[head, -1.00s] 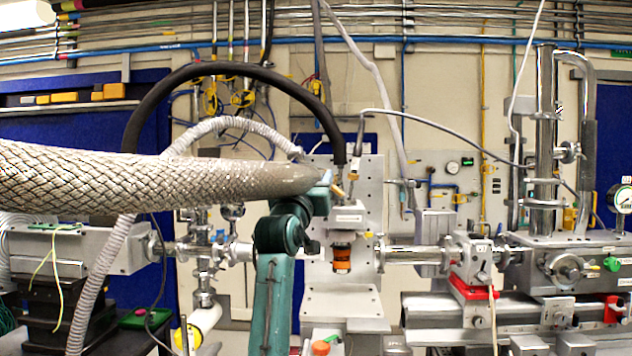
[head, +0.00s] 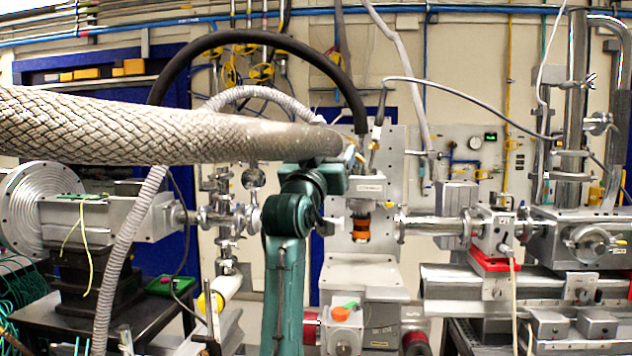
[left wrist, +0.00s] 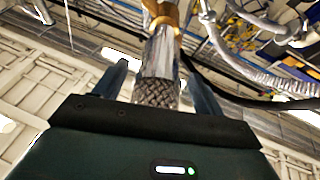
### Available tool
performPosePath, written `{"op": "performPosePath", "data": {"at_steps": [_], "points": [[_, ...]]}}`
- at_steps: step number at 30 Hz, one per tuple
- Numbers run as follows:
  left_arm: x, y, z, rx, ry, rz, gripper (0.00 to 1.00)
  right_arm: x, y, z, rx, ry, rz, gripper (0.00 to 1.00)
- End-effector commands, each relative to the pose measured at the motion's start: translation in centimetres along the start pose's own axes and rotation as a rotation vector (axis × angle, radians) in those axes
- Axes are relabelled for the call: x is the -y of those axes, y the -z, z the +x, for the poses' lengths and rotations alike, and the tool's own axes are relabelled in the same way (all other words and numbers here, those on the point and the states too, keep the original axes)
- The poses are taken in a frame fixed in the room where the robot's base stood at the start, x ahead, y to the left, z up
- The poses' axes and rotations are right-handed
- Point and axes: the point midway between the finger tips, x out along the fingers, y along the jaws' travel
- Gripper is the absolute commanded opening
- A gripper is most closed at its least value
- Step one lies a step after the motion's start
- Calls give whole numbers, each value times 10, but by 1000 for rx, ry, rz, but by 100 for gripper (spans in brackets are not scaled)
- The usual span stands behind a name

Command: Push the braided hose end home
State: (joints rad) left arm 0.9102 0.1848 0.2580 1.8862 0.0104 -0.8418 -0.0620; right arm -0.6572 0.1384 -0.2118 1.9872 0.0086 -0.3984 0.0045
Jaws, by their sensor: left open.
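The thick braided hose (head: 150,131) crosses the head view from the left edge and ends in a smooth grey sleeve near the middle. My teal left arm rises in front of the bench, and its gripper (head: 353,160) is at that end, partly hidden by the hose. In the left wrist view my left gripper (left wrist: 155,66) is open. A braided piece (left wrist: 156,93) shows between its fingers, with a shiny metal sleeve (left wrist: 159,55) and a brass collar (left wrist: 161,14) beyond. I cannot tell whether the fingers touch it. My right gripper is not in view.
Behind my gripper stands a metal bracket plate (head: 388,150) with an orange-ringed cylinder (head: 361,229). A black hose (head: 262,40) and a grey corrugated hose (head: 136,235) arch nearby. Steel beamline parts (head: 437,226) fill the right. A red-based block (head: 494,237) sits there.

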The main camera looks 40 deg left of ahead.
Motion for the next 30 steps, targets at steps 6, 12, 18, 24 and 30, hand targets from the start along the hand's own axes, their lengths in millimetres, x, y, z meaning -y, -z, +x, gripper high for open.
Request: {"op": "performPosePath", "data": {"at_steps": [6,12,18,24,30], "points": [[0,-3,-51,-2,0,0,70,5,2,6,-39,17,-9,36],[0,-1,-77,-1,0,0,70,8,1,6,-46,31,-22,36],[0,0,-84,1,0,-1,70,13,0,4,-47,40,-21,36],[0,0,-84,1,0,-1,70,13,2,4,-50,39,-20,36],[0,0,-84,1,0,-1,70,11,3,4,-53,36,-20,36]]}}
